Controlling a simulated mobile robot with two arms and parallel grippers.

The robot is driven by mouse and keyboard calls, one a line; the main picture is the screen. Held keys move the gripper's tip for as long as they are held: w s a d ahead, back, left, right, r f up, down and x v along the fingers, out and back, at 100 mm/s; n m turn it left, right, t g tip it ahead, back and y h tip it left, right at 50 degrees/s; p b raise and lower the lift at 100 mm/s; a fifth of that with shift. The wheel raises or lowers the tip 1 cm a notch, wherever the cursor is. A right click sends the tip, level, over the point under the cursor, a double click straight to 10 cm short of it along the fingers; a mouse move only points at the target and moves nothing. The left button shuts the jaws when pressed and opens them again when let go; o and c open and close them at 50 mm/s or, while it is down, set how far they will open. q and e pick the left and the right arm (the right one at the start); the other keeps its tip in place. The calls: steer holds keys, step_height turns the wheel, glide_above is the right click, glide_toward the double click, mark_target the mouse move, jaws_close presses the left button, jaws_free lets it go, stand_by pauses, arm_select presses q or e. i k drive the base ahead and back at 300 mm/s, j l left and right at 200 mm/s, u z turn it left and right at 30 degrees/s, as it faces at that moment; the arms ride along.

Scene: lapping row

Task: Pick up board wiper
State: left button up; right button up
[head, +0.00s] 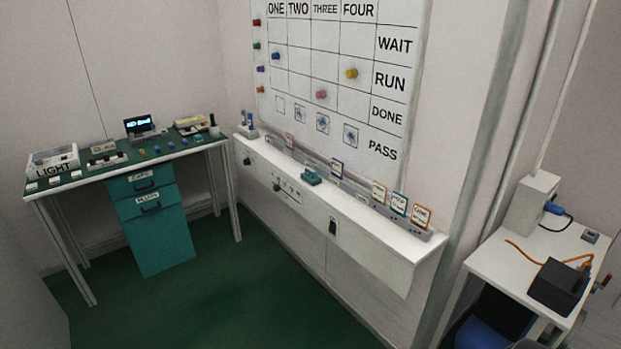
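A small teal block, which looks like the board wiper (312,177), lies on the white ledge (345,206) under the wall board (333,62), near the middle of the view. It sits in front of the row of upright cards and nothing covers it. Its details are too small to make out. Neither of my grippers shows in the head view.
Several coloured cards stand in a grey rail (353,187) along the ledge. A green-topped desk (120,165) with teal drawers (150,230) stands at the left. A white table (513,262) with a black box (559,285) is at the right. Green floor (235,285) before the ledge is clear.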

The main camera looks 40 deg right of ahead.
mark_target(309, 176)
steer(key=z, duration=1.75)
steer(key=i+j+z, duration=0.1)
steer(key=j+z, duration=0.15)
steer(key=z, duration=0.15)
steer(key=i+j+z, duration=0.1)
steer(key=j+z, duration=0.15)
steer(key=z, duration=0.2)
steer(key=j+z, duration=0.4)
steer(key=i+l, duration=0.05)
steer(key=l, duration=0.05)
